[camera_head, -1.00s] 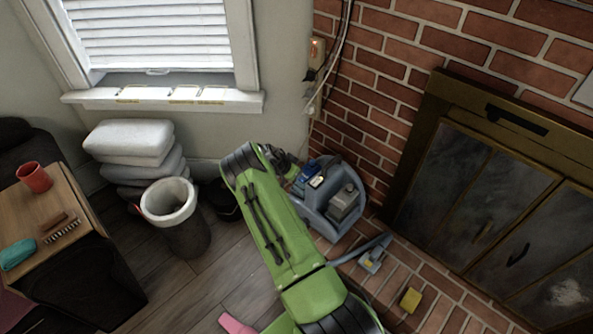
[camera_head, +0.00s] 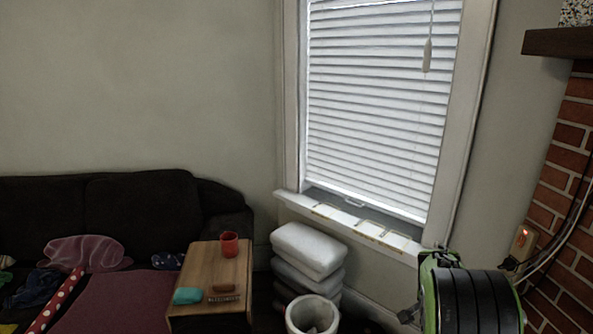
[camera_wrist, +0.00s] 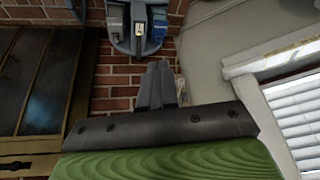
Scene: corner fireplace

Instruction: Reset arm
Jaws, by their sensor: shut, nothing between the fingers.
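My gripper (camera_wrist: 157,84) shows in the wrist view as two dark grey fingers close together, with nothing held between them. It is in the air in front of the brick wall (camera_wrist: 115,75). In the head view, my green and black arm shows at the lower right, below the window sill. I cannot make out the fingertips there.
A grey-blue caddy (camera_wrist: 123,38) shows in the wrist view, beside the fireplace doors (camera_wrist: 45,80). The head view shows a wooden table (camera_head: 208,262) with a red cup (camera_head: 229,244), stacked white cushions (camera_head: 308,250), a bin (camera_head: 313,312) and a dark sofa (camera_head: 130,205).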

